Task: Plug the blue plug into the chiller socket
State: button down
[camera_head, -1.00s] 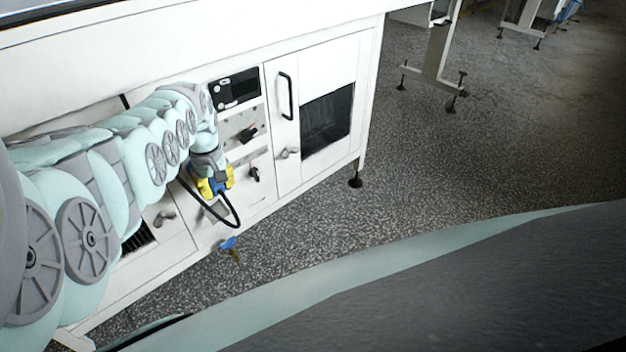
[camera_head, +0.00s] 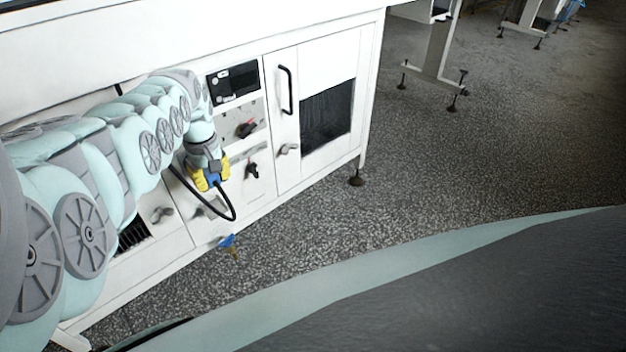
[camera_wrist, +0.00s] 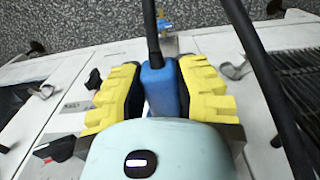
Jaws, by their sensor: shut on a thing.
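The blue plug (camera_wrist: 160,85) is between the yellow fingers of my gripper (camera_wrist: 158,88) in the wrist view, with its black cable leaving from its far end. In the head view my gripper (camera_head: 210,181) is shut on the blue plug (camera_head: 213,179), in front of the lower part of the white cabinet (camera_head: 262,205). The cable hangs in a loop to the right and below. I cannot make out the chiller socket in either view; my arm and gripper hide part of the cabinet front.
A blue-handled fitting (camera_head: 227,242) sits low at the cabinet's bottom edge. The speckled floor (camera_head: 430,150) to the right is clear.

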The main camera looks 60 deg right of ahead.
jog(key=shift+w+b, duration=0.25)
jog(key=shift+b, duration=0.35)
jog(key=c, duration=1.1)
grip_release()
jog(key=o, duration=0.3)
jog(key=shift+w, duration=0.15)
jog(key=shift+o, duration=0.5)
jog(key=shift+r, duration=0.1)
